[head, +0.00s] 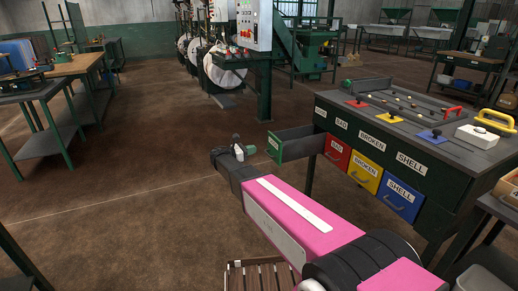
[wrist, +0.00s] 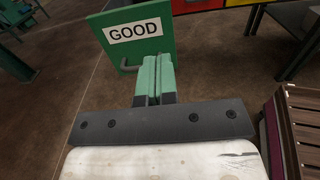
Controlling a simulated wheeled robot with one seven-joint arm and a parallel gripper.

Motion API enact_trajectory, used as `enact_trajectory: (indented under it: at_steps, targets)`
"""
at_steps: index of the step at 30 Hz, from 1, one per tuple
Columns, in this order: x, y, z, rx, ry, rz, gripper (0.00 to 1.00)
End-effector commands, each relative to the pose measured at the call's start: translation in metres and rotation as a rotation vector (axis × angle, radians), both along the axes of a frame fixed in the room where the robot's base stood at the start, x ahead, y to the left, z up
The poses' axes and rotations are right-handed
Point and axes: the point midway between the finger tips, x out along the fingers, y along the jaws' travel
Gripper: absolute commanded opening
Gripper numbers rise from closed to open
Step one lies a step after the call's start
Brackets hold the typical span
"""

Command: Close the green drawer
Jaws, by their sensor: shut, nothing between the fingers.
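The green drawer (head: 291,144) is pulled out from the left end of the dark sorting table (head: 400,130). Its dark side wall shows in the head view, and its green front faces left. In the wrist view the green drawer front (wrist: 128,50) carries a white "GOOD" label and a handle low at its left. My gripper (wrist: 156,60) has its two green fingers together with nothing between them. The fingertips overlap the lower part of the front in the wrist view; I cannot tell whether they touch it. In the head view my gripper (head: 249,151) is just left of the drawer front.
Red (head: 337,152), yellow (head: 365,171) and blue (head: 400,197) drawers sit shut in the table. A slatted wooden thing (wrist: 305,130) is at the right of the wrist view. Open brown floor (head: 130,150) lies to the left.

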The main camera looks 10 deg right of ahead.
Motion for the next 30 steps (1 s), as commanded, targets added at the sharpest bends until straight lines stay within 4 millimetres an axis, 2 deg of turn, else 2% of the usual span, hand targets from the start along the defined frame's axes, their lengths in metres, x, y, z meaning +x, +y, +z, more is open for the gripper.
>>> enact_trajectory:
  at_steps: [12,18,24,30]
  targets:
    - [0.024,-0.074,0.000,0.003,-0.002,-0.004,0.00]
    - [0.033,-0.103,0.000,0.003,-0.003,-0.002,0.00]
    - [0.038,-0.118,0.000,0.003,-0.003,-0.003,0.00]
    - [0.039,-0.120,0.000,0.003,-0.003,-0.001,0.00]
